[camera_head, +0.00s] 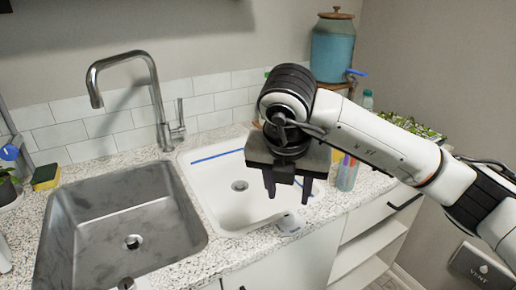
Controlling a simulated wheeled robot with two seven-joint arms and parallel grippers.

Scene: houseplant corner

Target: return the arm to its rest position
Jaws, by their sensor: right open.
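My right arm (385,142) reaches in from the right edge. Its gripper (288,190) hangs fingers-down over the right part of the white sink basin (222,205). The two dark fingers are apart, with nothing seen between them. The wrist hides part of the basin's back right corner and the tiles behind. My left gripper is not in view.
A steel sink (75,225) with a tall faucet (155,90) fills the left. A bottle (347,172) stands close right of the gripper. A blue dispenser (333,48) and leafy plants (412,126) stand behind the arm. A sponge (45,177) lies at left.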

